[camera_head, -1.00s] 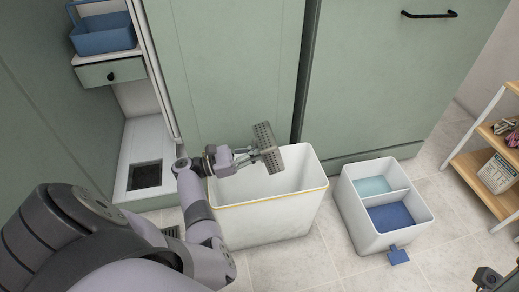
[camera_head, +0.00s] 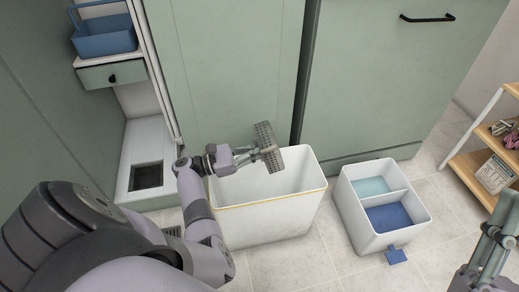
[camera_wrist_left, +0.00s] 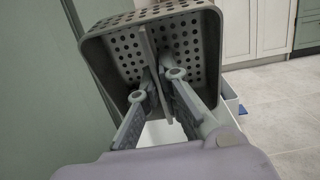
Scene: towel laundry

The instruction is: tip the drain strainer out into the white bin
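The drain strainer (camera_head: 267,147) is a grey perforated box. It is tipped on its side above the back part of the white bin (camera_head: 262,222). My left gripper (camera_head: 254,154) is shut on the strainer's thin central plate. In the left wrist view, the fingers pinch that plate, and the strainer's open side (camera_wrist_left: 190,50) faces the camera. Its visible inside shows bare, holed walls; the lower part is hidden behind the fingers. The bin's floor is hidden. My right gripper (camera_head: 492,240) is at the lower right, away from the bin, its fingertips unclear.
A white two-compartment box (camera_head: 352,218) with blue contents stands right of the bin. Green cabinet doors (camera_head: 395,95) rise behind. A white ledge with a dark square opening (camera_head: 146,176) is at left. A wooden shelf (camera_head: 480,172) stands far right.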

